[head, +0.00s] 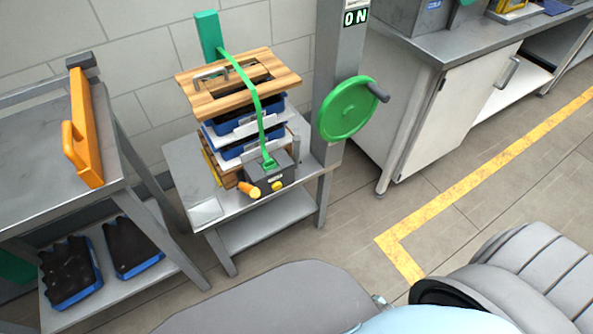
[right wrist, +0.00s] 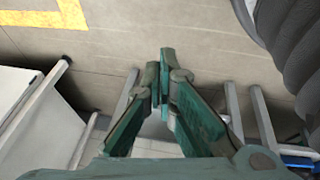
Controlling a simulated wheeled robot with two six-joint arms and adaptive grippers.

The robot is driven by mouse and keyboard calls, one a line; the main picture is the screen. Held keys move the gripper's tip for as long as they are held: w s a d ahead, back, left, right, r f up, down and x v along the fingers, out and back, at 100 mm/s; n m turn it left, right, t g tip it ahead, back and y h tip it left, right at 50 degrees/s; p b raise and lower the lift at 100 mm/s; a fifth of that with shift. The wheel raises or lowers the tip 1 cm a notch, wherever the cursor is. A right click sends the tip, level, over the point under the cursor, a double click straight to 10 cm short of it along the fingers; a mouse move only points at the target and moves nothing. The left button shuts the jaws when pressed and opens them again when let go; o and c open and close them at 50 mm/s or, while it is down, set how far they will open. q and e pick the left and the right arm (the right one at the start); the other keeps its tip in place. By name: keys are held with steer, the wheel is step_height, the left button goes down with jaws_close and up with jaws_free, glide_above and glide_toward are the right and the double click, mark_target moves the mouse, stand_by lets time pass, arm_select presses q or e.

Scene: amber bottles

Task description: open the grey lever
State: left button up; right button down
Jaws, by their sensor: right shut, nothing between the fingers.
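No part is plainly marked as the grey lever, and I cannot tell which one it is. A dark grey handle (head: 378,91) sticks out from the rim of a green wheel (head: 347,108) on a grey post under an ON sign. My left gripper is not in view.
A small grey table (head: 204,212) holds stacked trays under a wooden board (head: 238,84) with a green strap. An orange panel (head: 83,130) stands on the left bench, with dark-topped blue trays (head: 68,273) on its lower shelf. A yellow line (head: 480,177) crosses the clear floor.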

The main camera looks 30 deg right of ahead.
steer(key=w+d+f+n+t+b, duration=0.1)
steer(key=w+f+n+t+b, duration=0.1)
steer(key=w+f+b, duration=0.5)
steer(key=n+t+b, duration=1.1)
steer(key=n+t, duration=0.2)
glide_toward(297, 150)
steer(key=shift+h, duration=0.4)
steer(key=w, duration=0.5)
steer(key=shift+w+d+r+p, duration=0.1)
steer(key=shift+w+r+p, duration=0.15)
steer(key=shift+w+p, duration=0.15)
steer(key=shift+w, duration=0.55)
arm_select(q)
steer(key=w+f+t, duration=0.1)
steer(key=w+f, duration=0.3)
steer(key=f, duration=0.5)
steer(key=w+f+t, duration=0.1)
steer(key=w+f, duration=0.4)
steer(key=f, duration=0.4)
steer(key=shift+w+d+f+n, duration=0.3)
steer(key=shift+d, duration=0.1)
